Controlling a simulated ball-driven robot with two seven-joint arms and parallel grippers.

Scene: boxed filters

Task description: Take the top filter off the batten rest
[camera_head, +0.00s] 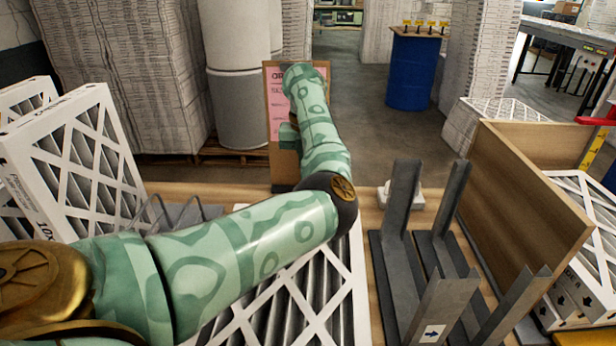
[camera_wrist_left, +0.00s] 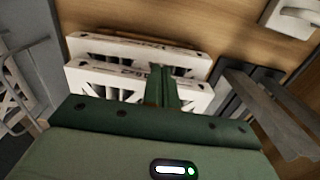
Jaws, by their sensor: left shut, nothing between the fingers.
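A white-framed pleated filter (camera_head: 345,290) with a diagonal lattice lies flat on the wooden bench, partly hidden under my left arm. The left wrist view shows two stacked white filter edges, the nearer, upper-looking one (camera_wrist_left: 110,85) and another (camera_wrist_left: 120,52) beyond it. My left gripper (camera_wrist_left: 162,85) is shut and empty, its green fingers in front of these edges; I cannot tell whether they touch. In the head view my arm hides the fingers. Battens under the filters are not clearly visible. My right gripper is out of view.
A grey metal upright rack (camera_head: 415,265) with an arrow label stands right of the flat filter. A wooden panel (camera_head: 525,190) is beyond it. Upright filters (camera_head: 75,165) stand at left, near a wire rack (camera_head: 178,215). A brown board with a pink sheet (camera_head: 280,100) stands behind my arm.

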